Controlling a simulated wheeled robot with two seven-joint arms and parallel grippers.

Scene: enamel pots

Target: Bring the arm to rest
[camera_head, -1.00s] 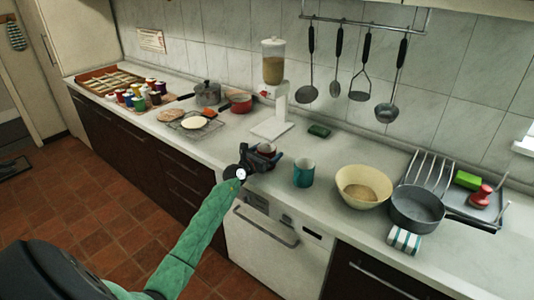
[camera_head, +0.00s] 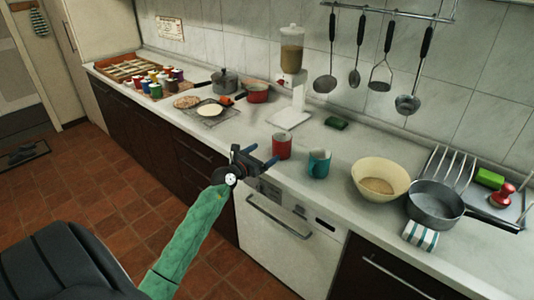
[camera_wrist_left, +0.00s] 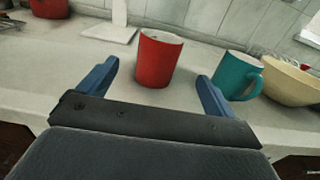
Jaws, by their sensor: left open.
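My left gripper (camera_head: 262,158) is open and empty at the counter's front edge, its arm in a green sleeve coming in from the left. A red cup (camera_head: 282,146) stands upright on the counter just beyond the fingers. In the left wrist view the red cup (camera_wrist_left: 158,59) stands ahead, in the gap between the two blue fingers (camera_wrist_left: 155,88), apart from both. A teal mug (camera_head: 319,163) stands to the right of the red cup; it also shows in the left wrist view (camera_wrist_left: 234,75). My right gripper is not in view.
A cream bowl (camera_head: 379,182) and a grey pan (camera_head: 435,204) stand to the right. A dispenser (camera_head: 291,50) stands behind the red cup. Paint-like jars (camera_head: 160,81), pots and a cooling rack (camera_head: 209,112) lie left. The floor (camera_head: 110,190) before the counter is clear.

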